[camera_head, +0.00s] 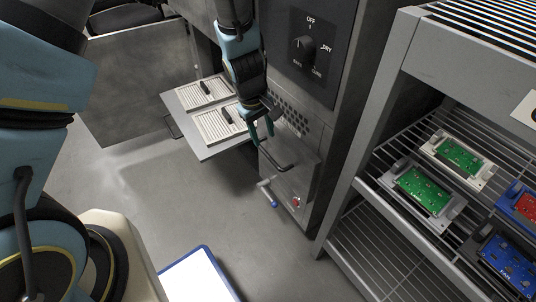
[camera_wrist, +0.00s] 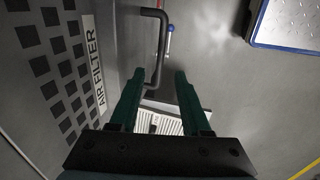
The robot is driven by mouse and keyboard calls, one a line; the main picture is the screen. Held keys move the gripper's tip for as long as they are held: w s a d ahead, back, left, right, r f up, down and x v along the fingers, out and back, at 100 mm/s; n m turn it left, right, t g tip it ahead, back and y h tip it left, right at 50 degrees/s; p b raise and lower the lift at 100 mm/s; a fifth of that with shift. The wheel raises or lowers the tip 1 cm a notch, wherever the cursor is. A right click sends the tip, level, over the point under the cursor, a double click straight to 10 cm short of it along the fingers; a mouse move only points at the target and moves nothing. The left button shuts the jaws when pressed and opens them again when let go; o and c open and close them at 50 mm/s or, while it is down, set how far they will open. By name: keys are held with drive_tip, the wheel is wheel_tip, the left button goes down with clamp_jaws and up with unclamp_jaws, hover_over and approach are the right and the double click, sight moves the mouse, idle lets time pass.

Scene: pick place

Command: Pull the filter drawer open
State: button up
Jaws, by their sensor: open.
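The filter drawer's grey front (camera_wrist: 55,15) with square holes and an "AIR FILTER" label fills the left of the wrist view. Its black bar handle (camera_wrist: 162,40) stands out from the front. In the head view the handle (camera_head: 284,167) shows low on the machine, just below my gripper (camera_head: 262,132). In the wrist view my gripper (camera_wrist: 160,73) is open, its two green fingers pointing toward the handle. The handle's near end appears between the fingertips; I cannot tell whether they touch. The drawer front looks flush with the machine.
A pulled-out tray (camera_head: 212,152) with two white slatted filters lies left of my gripper. A blue-ended valve lever (camera_head: 268,193) sits below the handle. A wire rack (camera_head: 395,215) with circuit boards stands at right. A blue-edged white panel (camera_head: 198,278) is on the floor.

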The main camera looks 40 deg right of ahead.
sight(269, 155)
drive_tip(key=f, duration=0.2)
drive_tip(key=d+f+b, duration=0.1)
drive_tip(key=f, duration=0.2)
drive_tip(key=f+b, duration=0.1)
drive_tip(key=f, duration=0.2)
drive_tip(key=shift+d+f, duration=0.1)
drive_tip(key=shift+d, duration=0.15)
clamp_jaws()
idle(1.0)
